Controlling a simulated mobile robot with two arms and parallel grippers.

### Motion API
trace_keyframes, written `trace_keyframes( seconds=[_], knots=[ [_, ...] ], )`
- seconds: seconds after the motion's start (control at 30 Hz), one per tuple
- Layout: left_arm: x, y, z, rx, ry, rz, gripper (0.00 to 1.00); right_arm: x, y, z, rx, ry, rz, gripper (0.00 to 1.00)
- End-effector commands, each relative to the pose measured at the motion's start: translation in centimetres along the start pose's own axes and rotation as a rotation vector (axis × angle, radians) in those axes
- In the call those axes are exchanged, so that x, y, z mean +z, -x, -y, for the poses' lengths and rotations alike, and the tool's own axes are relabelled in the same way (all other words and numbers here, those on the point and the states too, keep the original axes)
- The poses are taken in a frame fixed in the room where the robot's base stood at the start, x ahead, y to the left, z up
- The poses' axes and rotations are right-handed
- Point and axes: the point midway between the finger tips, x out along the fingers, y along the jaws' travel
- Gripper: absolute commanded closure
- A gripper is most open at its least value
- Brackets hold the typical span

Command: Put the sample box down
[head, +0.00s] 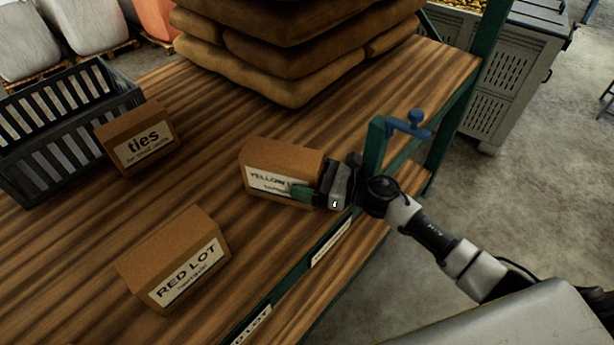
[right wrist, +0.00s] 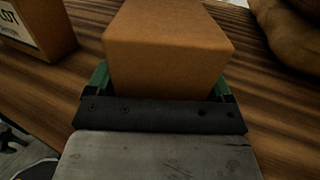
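The box labelled YELLOW LOT (head: 282,158) is at the right part of the wooden shelf, near its front edge. My right gripper (head: 316,186) has its green fingers on both sides of this box's near end and looks shut on it. In the right wrist view the brown box (right wrist: 168,50) fills the space between the fingers. The box looks level and at the shelf surface; I cannot tell whether its underside touches the boards. No box is labelled as a sample. My left gripper is not in view.
The RED LOT box (head: 175,258) and the ties box (head: 137,137) stand to the left on the wooden shelf (head: 210,185). A dark slatted crate (head: 60,120) is at the far left. Stacked brown sacks (head: 290,50) fill the back. A green post with a blue clamp (head: 408,124) rises beside my gripper.

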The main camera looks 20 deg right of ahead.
Motion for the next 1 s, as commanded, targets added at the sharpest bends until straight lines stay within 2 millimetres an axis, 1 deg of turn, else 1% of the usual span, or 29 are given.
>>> trace_keyframes(
  seconds=[0.03, 0.1, 0.33, 0.43, 0.5, 0.57, 0.67, 0.8, 0.9, 1.0],
  knots=[
    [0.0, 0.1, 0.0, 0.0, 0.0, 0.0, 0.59, 0.1, 0.0, 0.0, 0.0, 0.0, 0.0, 0.1],
    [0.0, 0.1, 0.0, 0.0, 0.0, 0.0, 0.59, 0.1, 0.0, 0.0, 0.0, 0.0, 0.0, 0.0],
    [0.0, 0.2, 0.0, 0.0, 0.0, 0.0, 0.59, 0.1, 0.0, 0.0, 0.0, 0.0, 0.0, 0.0],
    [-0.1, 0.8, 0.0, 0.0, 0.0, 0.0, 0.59, 0.7, 0.0, 0.0, 0.0, -0.001, 0.0, 0.0],
    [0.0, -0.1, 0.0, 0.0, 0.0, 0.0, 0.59, 0.0, 1.1, 0.0, -0.001, -0.001, -0.002, 0.0],
    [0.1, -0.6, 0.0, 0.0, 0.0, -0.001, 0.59, -0.1, 2.2, 0.0, -0.002, 0.0, -0.003, 0.0],
    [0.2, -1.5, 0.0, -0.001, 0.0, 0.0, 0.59, -0.3, 4.4, 0.0, -0.002, 0.0, -0.005, 0.0],
    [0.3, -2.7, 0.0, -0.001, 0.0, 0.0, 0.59, -0.2, 7.5, 0.0, -0.002, -0.001, -0.004, 0.0],
    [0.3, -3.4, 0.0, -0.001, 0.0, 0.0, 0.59, -0.1, 9.4, -0.1, 0.001, 0.0, -0.004, 0.0],
    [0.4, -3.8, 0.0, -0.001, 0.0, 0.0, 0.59, 0.0, 10.7, 0.0, -0.001, -0.002, -0.003, 0.0]
  ],
)
